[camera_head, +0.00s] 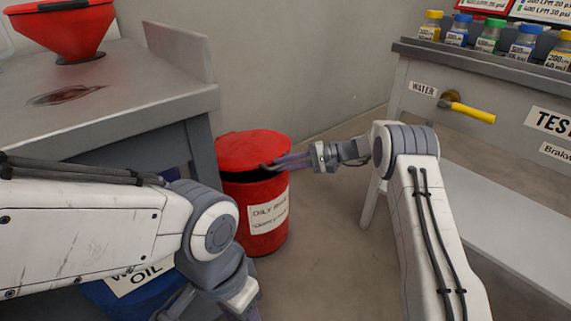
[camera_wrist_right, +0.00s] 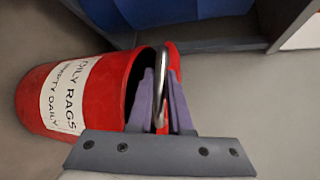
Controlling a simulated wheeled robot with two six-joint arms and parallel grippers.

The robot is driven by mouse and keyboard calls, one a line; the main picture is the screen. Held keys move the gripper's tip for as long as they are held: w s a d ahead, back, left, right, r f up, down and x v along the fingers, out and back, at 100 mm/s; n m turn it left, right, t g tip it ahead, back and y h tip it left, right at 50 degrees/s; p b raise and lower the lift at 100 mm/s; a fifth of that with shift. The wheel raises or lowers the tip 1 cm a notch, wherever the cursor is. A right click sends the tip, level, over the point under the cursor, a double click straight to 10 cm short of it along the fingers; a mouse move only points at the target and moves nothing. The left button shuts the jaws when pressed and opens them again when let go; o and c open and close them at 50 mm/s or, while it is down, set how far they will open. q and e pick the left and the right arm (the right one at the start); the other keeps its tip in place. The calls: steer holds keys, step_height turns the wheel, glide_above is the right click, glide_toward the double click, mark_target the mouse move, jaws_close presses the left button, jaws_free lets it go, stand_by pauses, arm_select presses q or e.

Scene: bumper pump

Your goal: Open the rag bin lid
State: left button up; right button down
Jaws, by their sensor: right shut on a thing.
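The red rag bin (camera_head: 235,195) stands on the floor beside the bench, with a white "oily rags" label facing out. Its red lid (camera_head: 252,146) is tilted slightly up, with a dark gap under its front edge. My right gripper (camera_head: 268,167) reaches in from the right at the lid's front edge. In the right wrist view its purple fingers (camera_wrist_right: 160,88) are shut on the curved metal lid handle (camera_wrist_right: 161,65), and the bin (camera_wrist_right: 105,90) lies to their left. My left gripper (camera_head: 243,298) is low in the head view; its fingertips are cut off by the frame.
A grey bench (camera_head: 150,80) with a red funnel (camera_head: 62,30) stands left of the bin. A blue oil drum (camera_head: 135,290) is below it, partly behind my left arm. A test bench (camera_head: 480,85) with several bottles and a yellow valve handle (camera_head: 472,112) is at right. Open floor lies between.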

steer(key=w+a+r+p, duration=0.1)
steer(key=w+r+p, duration=0.1)
steer(key=r+p, duration=0.2)
steer(key=w+a+r+p, duration=0.2)
steer(key=r+p, duration=0.3)
steer(key=r, duration=0.4)
steer(key=shift+w+a+r, duration=0.15)
steer(key=shift+w+r, duration=0.15)
steer(key=shift+r, duration=0.05)
steer(key=c, duration=0.8)
jaws_free()
steer(key=shift+c, duration=0.2)
